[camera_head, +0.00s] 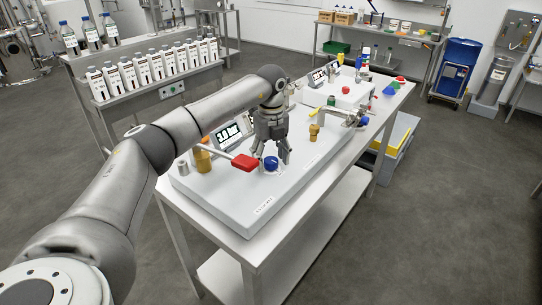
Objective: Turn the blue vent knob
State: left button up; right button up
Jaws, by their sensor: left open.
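The blue vent knob (271,164) stands on the near part of the white panel (238,204) on the table. My left gripper (271,158) points down at it, with its open fingers at the knob, one on each side. I cannot tell whether the fingers touch the knob. My right gripper is not in view.
A red-handled lever (244,162) sticks out just left of the knob. A yellow-brown fitting (203,158), a small display (228,136) and a brass fitting (314,132) stand nearby. A rack of white bottles (158,66) is behind.

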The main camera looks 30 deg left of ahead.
pick_arm(q)
jog(key=shift+f, duration=0.1)
jog(key=c, duration=1)
jog(key=shift+c, duration=0.2)
